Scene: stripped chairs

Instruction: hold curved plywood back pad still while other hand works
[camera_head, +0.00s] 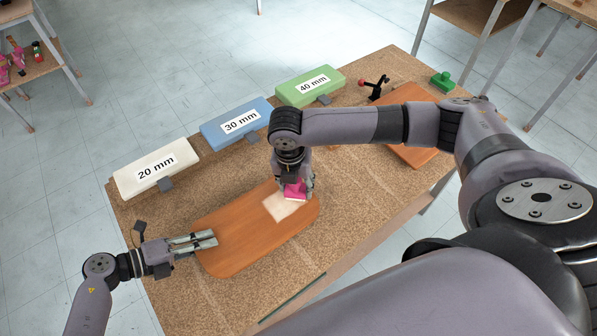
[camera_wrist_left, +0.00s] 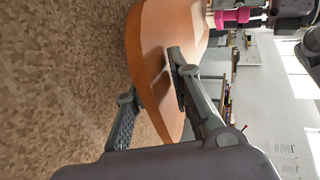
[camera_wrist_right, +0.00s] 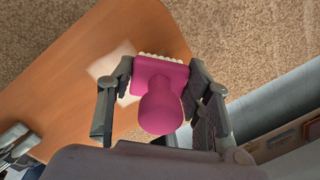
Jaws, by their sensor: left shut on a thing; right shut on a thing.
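The curved plywood back pad (camera_head: 245,243) is an orange-brown board with rounded corners, lying on the speckled bench top. My left gripper (camera_head: 212,238) is shut on the pad's left end; in the left wrist view (camera_wrist_left: 155,85) one finger is over the pad and the other at its edge. My right gripper (camera_head: 296,190) is shut on a magenta tool with a round knob (camera_wrist_right: 160,105) and a pale bristle-like edge, over the pad's right part. A pale, bare-looking patch (camera_head: 278,208) shows on the pad beside the tool.
White 20 mm (camera_head: 140,181), blue 30 mm (camera_head: 220,133) and green 40 mm (camera_head: 295,95) blocks line the bench's far edge. Another orange-brown board (camera_head: 412,155) lies at right, partly behind my right arm. A black-and-red clamp-like item (camera_head: 376,86) and a green piece (camera_head: 443,82) stand near it.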

